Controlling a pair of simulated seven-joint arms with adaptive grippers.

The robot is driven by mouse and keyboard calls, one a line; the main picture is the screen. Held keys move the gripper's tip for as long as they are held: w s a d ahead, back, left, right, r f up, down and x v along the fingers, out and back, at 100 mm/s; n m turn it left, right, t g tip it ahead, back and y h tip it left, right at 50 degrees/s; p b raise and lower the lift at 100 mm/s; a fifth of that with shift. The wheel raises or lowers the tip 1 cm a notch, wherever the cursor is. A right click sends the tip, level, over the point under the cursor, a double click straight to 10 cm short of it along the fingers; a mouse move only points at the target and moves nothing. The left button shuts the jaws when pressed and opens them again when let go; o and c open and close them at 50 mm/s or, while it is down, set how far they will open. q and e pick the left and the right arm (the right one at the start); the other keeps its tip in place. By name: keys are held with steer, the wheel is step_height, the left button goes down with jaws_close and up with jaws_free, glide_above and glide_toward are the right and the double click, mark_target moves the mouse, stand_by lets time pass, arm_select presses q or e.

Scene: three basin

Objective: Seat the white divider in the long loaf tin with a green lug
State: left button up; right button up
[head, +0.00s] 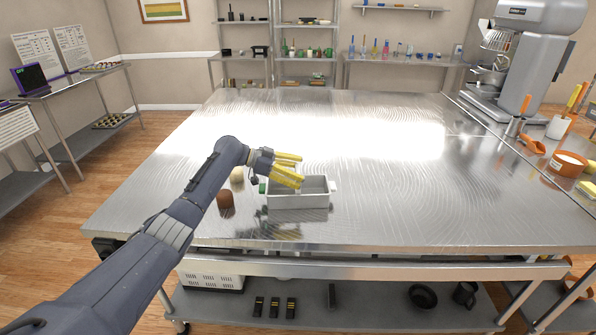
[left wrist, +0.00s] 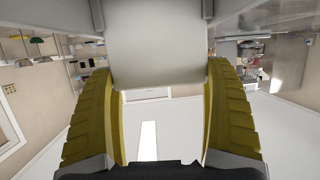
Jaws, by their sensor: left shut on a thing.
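The long white loaf tin (head: 298,202) stands near the front middle of the steel table, with a green lug (head: 262,187) at its left end. My left gripper (head: 297,170) has its yellow fingers above and over the tin's left part. In the left wrist view my left gripper (left wrist: 158,78) is shut on a pale block-like thing, which I take to be the white divider (left wrist: 157,50). In the head view the divider is not clearly visible, so I cannot tell whether it touches the tin. My right gripper is out of view.
A brown rounded thing (head: 226,200) and a cream one (head: 237,174) stand close to the tin's left. The table is clear right of the tin.

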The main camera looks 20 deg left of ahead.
arm_select(q)
steer(key=shift+f, duration=0.55)
steer(key=o, duration=1.1)
steer(key=shift+s, duration=0.1)
steer(key=v, duration=1.2)
